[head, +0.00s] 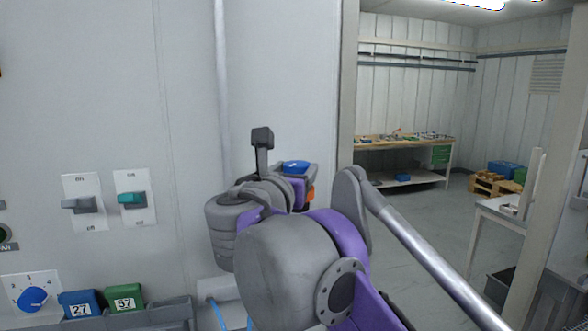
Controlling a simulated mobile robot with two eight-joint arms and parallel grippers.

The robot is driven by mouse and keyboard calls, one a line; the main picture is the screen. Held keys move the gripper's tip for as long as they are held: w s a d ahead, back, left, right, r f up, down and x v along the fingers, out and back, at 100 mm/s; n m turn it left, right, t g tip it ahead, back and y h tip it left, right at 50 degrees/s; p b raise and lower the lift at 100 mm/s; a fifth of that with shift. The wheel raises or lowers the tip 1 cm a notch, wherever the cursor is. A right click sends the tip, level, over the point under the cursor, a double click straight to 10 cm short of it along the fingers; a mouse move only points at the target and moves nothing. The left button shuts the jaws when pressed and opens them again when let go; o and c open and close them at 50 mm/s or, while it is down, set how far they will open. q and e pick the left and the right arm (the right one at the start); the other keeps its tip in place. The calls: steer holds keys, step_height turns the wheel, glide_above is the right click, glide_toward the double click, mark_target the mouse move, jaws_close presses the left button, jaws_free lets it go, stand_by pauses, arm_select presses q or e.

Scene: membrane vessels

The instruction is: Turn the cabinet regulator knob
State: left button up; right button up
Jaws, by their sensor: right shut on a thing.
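The tall grey cabinet (110,90) fills the left side of the view. A round blue knob (33,298) sits on a white dial plate at its lower left. My right arm comes up from the bottom right in grey and purple. My right gripper (297,180) is at its far end, in front of the cabinet's right part and well to the right of the dial. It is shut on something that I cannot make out. A blue-topped piece shows there; I cannot tell whether it is a knob. My left gripper is not in view.
Two lever switches (83,205) (132,198) are on the cabinet front. A blue bin (78,303) and a green bin (125,298) stand below. A vertical pipe (222,90) runs near my gripper. A workbench (400,145) stands in the back room, with open floor before it.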

steer(key=o, duration=1.4)
steer(key=shift+s, duration=0.15)
steer(key=b+v, duration=0.1)
steer(key=v, duration=0.9)
steer(key=shift+s, duration=0.3)
